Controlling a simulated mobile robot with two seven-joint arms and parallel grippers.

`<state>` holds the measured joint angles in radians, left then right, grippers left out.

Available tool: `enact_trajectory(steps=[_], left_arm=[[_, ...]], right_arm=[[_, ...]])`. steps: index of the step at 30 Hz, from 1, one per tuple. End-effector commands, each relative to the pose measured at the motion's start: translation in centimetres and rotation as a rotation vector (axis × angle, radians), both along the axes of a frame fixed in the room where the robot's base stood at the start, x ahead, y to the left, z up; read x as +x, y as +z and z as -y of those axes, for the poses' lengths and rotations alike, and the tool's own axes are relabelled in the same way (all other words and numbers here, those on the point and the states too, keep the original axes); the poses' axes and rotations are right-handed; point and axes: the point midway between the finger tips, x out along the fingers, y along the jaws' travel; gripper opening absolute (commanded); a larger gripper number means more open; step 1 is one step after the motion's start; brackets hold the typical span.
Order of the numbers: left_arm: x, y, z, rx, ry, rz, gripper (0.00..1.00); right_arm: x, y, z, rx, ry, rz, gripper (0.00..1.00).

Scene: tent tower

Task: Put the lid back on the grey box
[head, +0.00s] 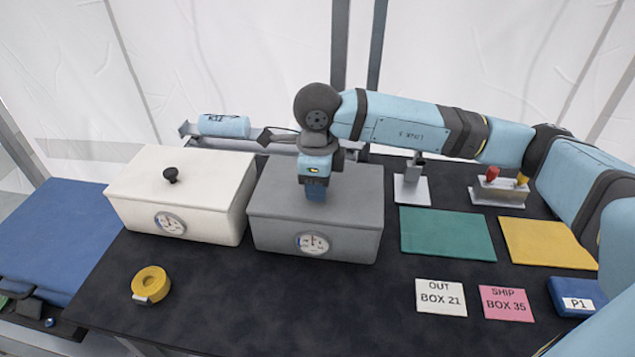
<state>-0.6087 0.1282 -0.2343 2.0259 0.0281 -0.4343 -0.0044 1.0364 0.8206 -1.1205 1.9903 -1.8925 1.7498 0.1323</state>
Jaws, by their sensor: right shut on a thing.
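The grey box (345,240) stands on the dark table, with a round dial on its front. Its grey lid (358,198) lies over the top of the box. The lid's edges look lined up with the box walls, but I cannot tell whether it is fully seated. My right gripper (315,196) points down at the middle of the lid and is shut on it, most likely by its knob, which the gripper hides. My left gripper is not in view.
A white box (185,228) with a black-knobbed lid stands close on the left. A yellow tape roll (151,284) lies at front left. Green (447,234) and yellow (546,243) mats, cards and a small switch stand (498,191) are on the right.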

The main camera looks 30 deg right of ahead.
Motion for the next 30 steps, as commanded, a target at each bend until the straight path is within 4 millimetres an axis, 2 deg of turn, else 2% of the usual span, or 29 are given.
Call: enact_trajectory(steps=[1,3,5,16,20,30], left_arm=[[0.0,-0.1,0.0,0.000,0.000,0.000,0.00],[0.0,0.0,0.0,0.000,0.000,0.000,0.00],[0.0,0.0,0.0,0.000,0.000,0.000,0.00],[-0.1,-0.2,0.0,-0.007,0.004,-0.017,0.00],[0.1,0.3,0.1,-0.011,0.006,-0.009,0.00],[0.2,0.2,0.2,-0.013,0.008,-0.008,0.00]], right_arm=[[0.0,0.0,0.0,0.001,0.000,0.001,0.35],[0.0,0.0,0.0,0.001,0.000,0.001,0.51],[0.0,0.0,0.0,0.000,0.000,0.000,0.63],[0.0,0.2,0.0,0.000,0.000,0.001,0.63],[0.0,2.2,0.0,0.001,0.001,0.003,0.63],[0.0,10.0,-0.1,0.001,0.001,0.004,0.63]])
